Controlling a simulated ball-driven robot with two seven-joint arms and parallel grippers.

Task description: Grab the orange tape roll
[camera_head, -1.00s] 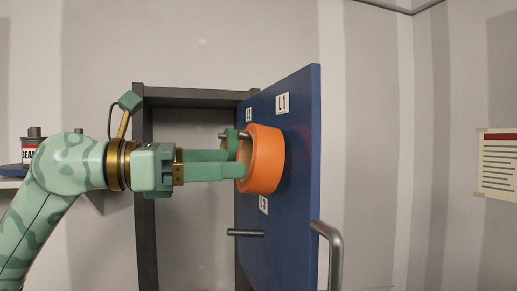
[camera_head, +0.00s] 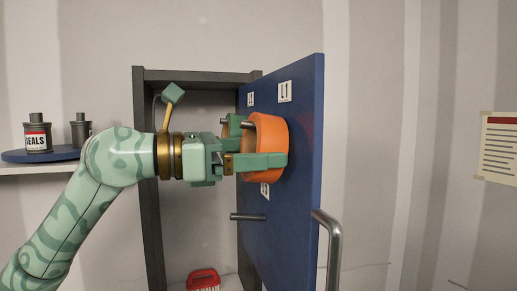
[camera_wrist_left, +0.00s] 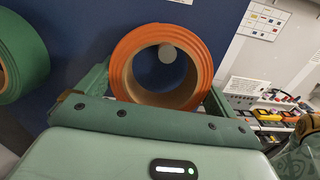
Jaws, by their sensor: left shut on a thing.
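The orange tape roll (camera_head: 273,133) is at the blue door panel (camera_head: 296,205), beside the label L1, around a metal peg. In the left wrist view the roll (camera_wrist_left: 160,33) faces me, and the round peg end (camera_wrist_left: 167,53) shows through its hole. My left gripper (camera_head: 262,145) is shut on the roll from outside, one finger on each side. Its near finger crosses the roll's outer wall in the head view; the far finger is partly hidden. Whether the roll still rests on the peg I cannot tell. My right gripper is not in view.
A green roll (camera_wrist_left: 22,60) is left of the orange one in the left wrist view. A lower bare peg (camera_head: 248,217) and a door handle (camera_head: 328,240) stick out. A dark cabinet frame (camera_head: 147,190) stands behind. Cans (camera_head: 38,138) sit on a shelf at left.

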